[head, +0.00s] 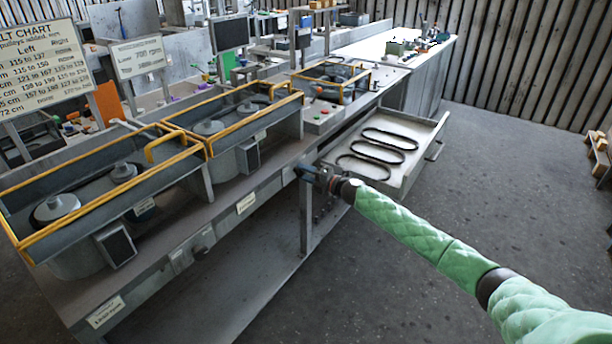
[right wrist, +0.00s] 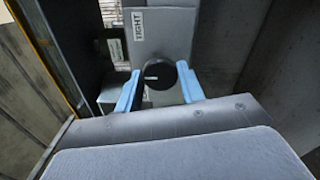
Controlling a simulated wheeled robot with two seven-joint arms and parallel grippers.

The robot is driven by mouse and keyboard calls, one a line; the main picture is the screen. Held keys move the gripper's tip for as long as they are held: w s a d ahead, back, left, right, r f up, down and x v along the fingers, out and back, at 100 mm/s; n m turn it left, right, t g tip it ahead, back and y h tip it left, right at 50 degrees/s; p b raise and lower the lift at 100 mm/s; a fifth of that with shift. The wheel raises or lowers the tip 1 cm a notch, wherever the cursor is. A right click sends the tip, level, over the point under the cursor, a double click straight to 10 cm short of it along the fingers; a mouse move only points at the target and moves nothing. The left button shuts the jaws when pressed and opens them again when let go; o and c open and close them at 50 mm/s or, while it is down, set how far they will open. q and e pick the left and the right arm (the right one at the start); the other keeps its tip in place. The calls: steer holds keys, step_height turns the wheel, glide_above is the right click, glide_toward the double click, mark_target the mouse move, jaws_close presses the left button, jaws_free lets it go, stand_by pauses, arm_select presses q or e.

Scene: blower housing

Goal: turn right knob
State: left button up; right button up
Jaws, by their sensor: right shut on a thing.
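The right knob (right wrist: 158,77) is a round black dial with a white pointer mark. My right gripper (head: 302,173) is at the front edge of the workbench. Its two light blue fingers stand on either side of the knob and are shut on it. The pointer mark lies roughly level in the wrist view. My left gripper is not in view.
The workbench (head: 235,210) carries grey housings with yellow guard rails (head: 95,208). An open drawer (head: 405,172) with several black belts (head: 390,138) juts out just right of my right gripper. Signboards (head: 138,57) stand behind.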

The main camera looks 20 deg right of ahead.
steer(key=shift+f, duration=0.15)
steer(key=o, duration=1)
steer(key=shift+c, duration=0.2)
steer(key=shift+s, duration=0.1)
steer(key=shift+s+d, duration=0.2)
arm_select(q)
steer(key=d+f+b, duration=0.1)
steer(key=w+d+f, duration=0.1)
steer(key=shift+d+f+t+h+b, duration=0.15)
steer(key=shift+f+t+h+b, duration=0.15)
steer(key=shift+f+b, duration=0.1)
arm_select(e)
steer(key=v, duration=0.7)
